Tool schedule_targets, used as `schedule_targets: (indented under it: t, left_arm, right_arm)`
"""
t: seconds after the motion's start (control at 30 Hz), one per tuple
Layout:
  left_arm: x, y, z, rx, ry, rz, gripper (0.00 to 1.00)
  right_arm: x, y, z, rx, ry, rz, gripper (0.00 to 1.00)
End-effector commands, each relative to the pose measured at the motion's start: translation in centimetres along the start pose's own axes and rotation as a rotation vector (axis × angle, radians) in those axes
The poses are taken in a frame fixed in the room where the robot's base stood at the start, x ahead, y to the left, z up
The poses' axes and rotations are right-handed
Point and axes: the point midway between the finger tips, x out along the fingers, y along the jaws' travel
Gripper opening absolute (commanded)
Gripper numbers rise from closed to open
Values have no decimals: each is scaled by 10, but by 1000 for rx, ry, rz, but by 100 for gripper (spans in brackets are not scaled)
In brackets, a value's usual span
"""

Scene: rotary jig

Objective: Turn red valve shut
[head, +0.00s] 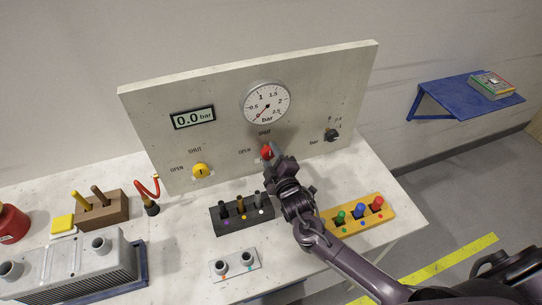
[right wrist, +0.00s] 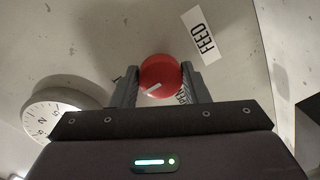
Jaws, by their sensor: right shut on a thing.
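The red valve (head: 266,152) is a round knob on the upright panel (head: 220,135), below the gauge, with "OPEN" and "SHUT" labels beside and above it. In the right wrist view the red valve (right wrist: 158,76) has a pale pointer line and sits between the two fingers. My right gripper (head: 270,156) is shut on the red valve; its fingers also show in the right wrist view (right wrist: 160,84). The gripper hides part of the valve in the head view. My left gripper is not in view.
A yellow valve (head: 201,171) is left on the panel and a black knob (head: 331,135) right. The dial gauge (head: 266,103) is above. Below my right arm stand a black block (head: 228,222) and a yellow rack (head: 345,227) with coloured plugs.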

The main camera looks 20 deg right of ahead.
Motion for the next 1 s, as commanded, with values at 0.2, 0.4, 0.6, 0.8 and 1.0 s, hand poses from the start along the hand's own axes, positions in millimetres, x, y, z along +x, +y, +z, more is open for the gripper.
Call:
schedule_targets:
  t: [0.2, 0.4, 0.6, 0.8, 1.0]
  left_arm:
    - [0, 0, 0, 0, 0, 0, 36]
    - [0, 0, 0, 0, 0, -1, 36]
    - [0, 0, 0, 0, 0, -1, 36]
    - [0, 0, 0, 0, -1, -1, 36]
    - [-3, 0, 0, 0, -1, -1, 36]
  right_arm:
    - [-1, -4, 2, 2, -4, -8, 18]
    - [-1, -4, 1, 1, -4, -8, 56]
    - [-1, -2, 0, 1, -2, -4, 62]
    - [0, -1, 0, -23, -3, -1, 62]
    - [0, 1, -1, -216, -13, 5, 62]
